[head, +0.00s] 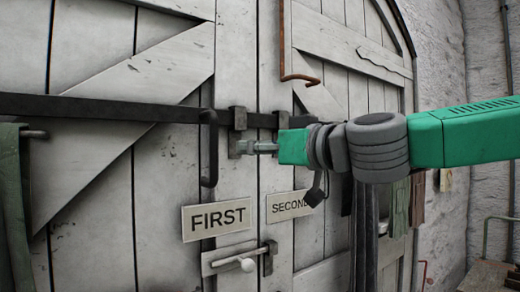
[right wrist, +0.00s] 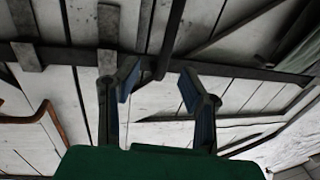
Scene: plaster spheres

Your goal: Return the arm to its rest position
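My right arm, green with grey joints, reaches in from the right in the head view. Its gripper (head: 250,147) is in front of the white double doors (head: 90,160), close to a bracket of the dark horizontal bar (head: 100,108). In the right wrist view the gripper's two fingers (right wrist: 159,82) stand apart with nothing held between them. The bar (right wrist: 75,53) and its hanging handle (right wrist: 171,38) show beyond the fingertips. I cannot tell whether a fingertip touches the bracket. My left gripper is not in view.
A FIRST sign (head: 216,219) and a SECOND sign (head: 287,206) are on the doors below the bar. A lower latch (head: 238,262) sits beneath them. Green cloth (head: 12,190) hangs at left. A rusty hook (head: 284,50) hangs above the arm.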

